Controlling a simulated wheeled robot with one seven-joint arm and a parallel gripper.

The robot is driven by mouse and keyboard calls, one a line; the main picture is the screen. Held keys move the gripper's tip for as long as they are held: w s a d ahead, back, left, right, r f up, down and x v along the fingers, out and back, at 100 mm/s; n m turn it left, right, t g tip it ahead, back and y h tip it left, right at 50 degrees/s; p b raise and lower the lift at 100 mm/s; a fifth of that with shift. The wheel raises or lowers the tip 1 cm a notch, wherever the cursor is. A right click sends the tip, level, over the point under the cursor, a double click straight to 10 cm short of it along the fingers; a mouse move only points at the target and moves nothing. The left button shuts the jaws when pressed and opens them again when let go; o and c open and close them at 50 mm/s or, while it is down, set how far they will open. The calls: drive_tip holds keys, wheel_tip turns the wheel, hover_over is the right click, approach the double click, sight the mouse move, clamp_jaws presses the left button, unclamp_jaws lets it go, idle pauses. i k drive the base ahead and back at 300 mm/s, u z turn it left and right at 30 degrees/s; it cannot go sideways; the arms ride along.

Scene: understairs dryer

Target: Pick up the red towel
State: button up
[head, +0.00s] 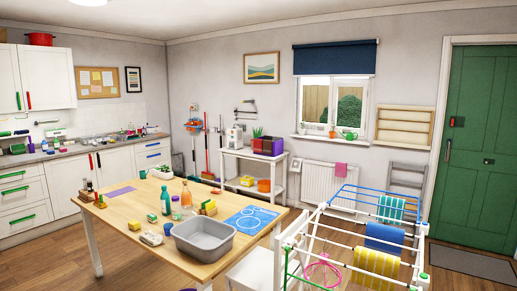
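A small pinkish-red cloth (340,169) hangs over the top of the white radiator (318,186) below the window. It is the only towel-like thing of a reddish colour that I see, and I cannot tell for sure that it is the red towel. A drying rack (352,228) stands at the right front, with a teal striped towel (391,209), a blue towel (384,238) and a yellow towel (377,266) over its bars. My gripper is not in view.
A wooden table (128,238) with a grey basin (204,242), bottles and small items fills the left front. A white chair (254,270) stands between table and rack. A white trolley (252,165) stands left of the radiator.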

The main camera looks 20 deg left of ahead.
sight(257, 142)
drive_tip(key=z, duration=1.05)
drive_tip(key=i, duration=5.4)
drive_tip(key=u, duration=2.1)
drive_tip(key=i, duration=2.7)
drive_tip(key=u, duration=0.65)
